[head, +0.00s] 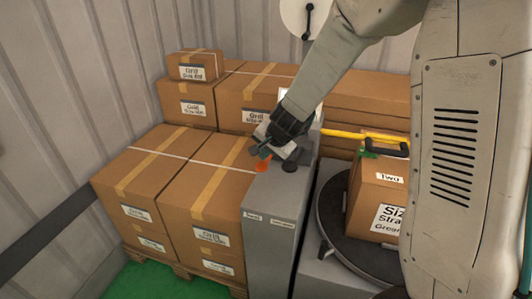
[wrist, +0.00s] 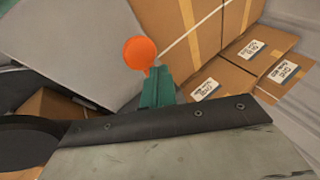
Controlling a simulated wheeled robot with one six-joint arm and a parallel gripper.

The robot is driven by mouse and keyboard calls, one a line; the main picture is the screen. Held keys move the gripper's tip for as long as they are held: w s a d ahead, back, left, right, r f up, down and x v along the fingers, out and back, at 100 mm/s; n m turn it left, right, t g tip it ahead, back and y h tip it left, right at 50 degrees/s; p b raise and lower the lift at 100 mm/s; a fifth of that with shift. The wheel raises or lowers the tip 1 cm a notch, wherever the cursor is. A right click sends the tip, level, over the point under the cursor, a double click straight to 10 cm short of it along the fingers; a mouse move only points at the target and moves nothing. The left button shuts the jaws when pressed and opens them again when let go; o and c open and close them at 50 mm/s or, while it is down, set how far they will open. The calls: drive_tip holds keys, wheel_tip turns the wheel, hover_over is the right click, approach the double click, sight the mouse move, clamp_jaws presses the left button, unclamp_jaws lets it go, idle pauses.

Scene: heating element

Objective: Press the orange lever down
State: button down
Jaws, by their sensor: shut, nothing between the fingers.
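The orange lever (head: 262,165) sits at the top edge of a grey cabinet (head: 272,198), beside the cardboard boxes. Its round orange knob (wrist: 139,53) shows in the wrist view against a grey surface. My gripper (head: 263,151) is shut and empty, right above the lever in the head view, and partly covers it. In the wrist view its teal fingertip (wrist: 157,88) is just below the knob in the picture. I cannot tell whether they touch.
Cardboard boxes (head: 205,190) are stacked on a pallet to the left, with more boxes (head: 185,102) behind. A box (head: 378,200) stands on a dark round plate (head: 330,225) to the right. A yellow bar (head: 362,137) runs behind it. Green floor (head: 165,285) shows at the front left.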

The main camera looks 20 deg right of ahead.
drive_tip(key=shift+w+d+r, duration=0.15)
drive_tip(key=shift+r, duration=0.5)
drive_tip(key=shift+w+d+r, duration=0.1)
drive_tip(key=shift+r, duration=0.55)
drive_tip(key=shift+w+d+r, duration=0.15)
drive_tip(key=shift+r, duration=0.5)
drive_tip(key=shift+r, duration=0.1)
drive_tip(key=r, duration=0.1)
drive_tip(key=w+r, duration=0.1)
drive_tip(key=r, duration=0.1)
drive_tip(key=d+r, duration=0.1)
drive_tip(key=shift+w+r, duration=0.15)
drive_tip(key=shift+r, duration=0.15)
drive_tip(key=s+d+r+n+g, duration=0.1)
drive_tip(key=s+r+n, duration=0.1)
drive_tip(key=s, duration=1)
drive_tip(key=s+d+r+n+g+h, duration=0.1)
drive_tip(key=s+r+n+g, duration=0.1)
drive_tip(key=s, duration=1.1)
drive_tip(key=s+d+r+n+g, duration=0.1)
drive_tip(key=s+n, duration=0.4)
drive_tip(key=s, duration=0.7)
wheel_tip(320, 180, up, 3)
drive_tip(key=shift+s+d+f+n+g+h, duration=0.15)
drive_tip(key=shift+s+n+g+h, duration=0.05)
drive_tip(key=shift+n+g+h, duration=0.25)
